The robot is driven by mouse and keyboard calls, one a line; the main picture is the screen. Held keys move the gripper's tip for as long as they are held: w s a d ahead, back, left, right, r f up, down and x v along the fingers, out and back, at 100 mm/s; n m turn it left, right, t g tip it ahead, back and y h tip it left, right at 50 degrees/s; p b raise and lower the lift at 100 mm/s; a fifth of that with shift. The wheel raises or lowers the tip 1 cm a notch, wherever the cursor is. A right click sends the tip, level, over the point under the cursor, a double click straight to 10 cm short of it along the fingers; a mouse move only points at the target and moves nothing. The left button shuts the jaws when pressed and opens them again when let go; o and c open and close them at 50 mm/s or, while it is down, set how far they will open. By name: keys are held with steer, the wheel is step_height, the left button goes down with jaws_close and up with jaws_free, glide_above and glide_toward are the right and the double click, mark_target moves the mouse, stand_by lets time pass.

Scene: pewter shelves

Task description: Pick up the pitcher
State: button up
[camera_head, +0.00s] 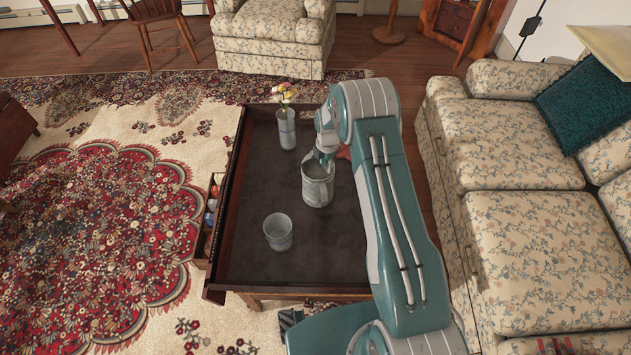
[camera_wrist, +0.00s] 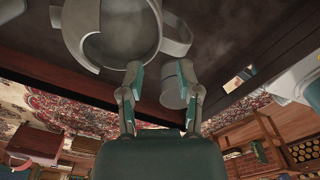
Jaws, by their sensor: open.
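The pitcher (camera_head: 317,188) is a grey metal vessel standing upright on the dark coffee table top. In the wrist view the pitcher (camera_wrist: 85,45) is large and cut off by the top edge, with its round mouth and its curved handle showing. My gripper (camera_wrist: 160,70) is open and empty, its two fingers spread just short of the pitcher's rim and handle in that picture. In the head view my arm comes from the right and ends at the pitcher's top; the fingers are mostly hidden there. I cannot tell whether they touch it.
A grey cup (camera_head: 278,232) stands on the table nearer to me. A vase (camera_head: 286,130) with flowers stands at the back. The table (camera_head: 250,262) has a raised edge and an open drawer (camera_head: 208,222) at left. A floral sofa (camera_head: 530,220) is close on the right.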

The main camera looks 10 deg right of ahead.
mark_target(326, 182)
steer(key=f, duration=0.6)
steer(key=shift+a+f, duration=0.1)
steer(key=shift+a, duration=0.1)
steer(key=f, duration=0.4)
steer(key=shift+w+d, duration=0.25)
steer(key=shift+d, duration=0.15)
steer(key=shift+f, duration=0.6)
steer(key=shift+a, duration=0.1)
jaws_close()
steer(key=shift+w+r, duration=0.1)
steer(key=shift+r, duration=0.05)
